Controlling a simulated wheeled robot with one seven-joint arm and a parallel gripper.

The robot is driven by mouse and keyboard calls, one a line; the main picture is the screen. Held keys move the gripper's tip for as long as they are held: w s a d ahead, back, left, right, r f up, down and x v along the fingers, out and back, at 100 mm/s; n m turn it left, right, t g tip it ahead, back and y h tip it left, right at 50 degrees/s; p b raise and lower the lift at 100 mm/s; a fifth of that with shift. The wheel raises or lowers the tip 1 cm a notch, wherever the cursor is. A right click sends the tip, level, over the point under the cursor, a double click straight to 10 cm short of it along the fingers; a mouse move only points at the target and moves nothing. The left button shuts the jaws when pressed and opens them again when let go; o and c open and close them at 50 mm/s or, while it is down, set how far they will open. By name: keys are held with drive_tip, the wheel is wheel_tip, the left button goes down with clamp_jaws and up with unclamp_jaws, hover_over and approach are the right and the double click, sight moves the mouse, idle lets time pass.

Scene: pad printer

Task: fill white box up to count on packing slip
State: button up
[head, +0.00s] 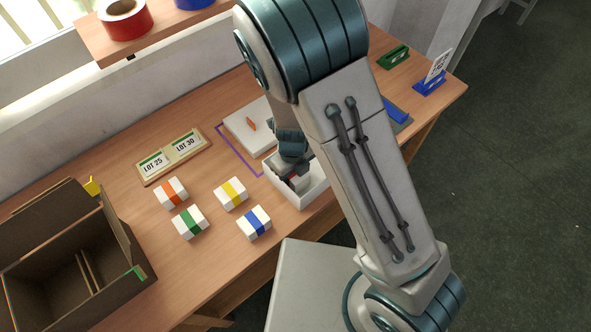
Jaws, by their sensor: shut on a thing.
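The open white box (306,196) stands near the front edge of the table, with its inside mostly hidden by my arm. My gripper (292,180) points down into the box opening. It is shut on a small item that is largely hidden; a little white and red shows at the fingers. I cannot tell if that item touches the box floor or how many items lie inside. A white card (437,66) with dark print stands in a blue holder at the far right; its text is too small to read, and I cannot tell if it is the packing slip.
Four-sided packs with orange (171,193), green (190,223), yellow (231,194) and blue (254,222) bands lie left of the box. A LOT 25/LOT 30 board (172,157), white slab (247,127) and cardboard box (70,262) are nearby. A shelf (160,32) overhangs the back.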

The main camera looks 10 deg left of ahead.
drive_tip(key=o, duration=1.5)
drive_tip(key=shift+c, duration=0.2)
wheel_tip(320, 180, up, 10)
drive_tip(key=p, duration=0.9)
drive_tip(key=shift+f, duration=0.25)
drive_tip(key=shift+r, duration=1.25)
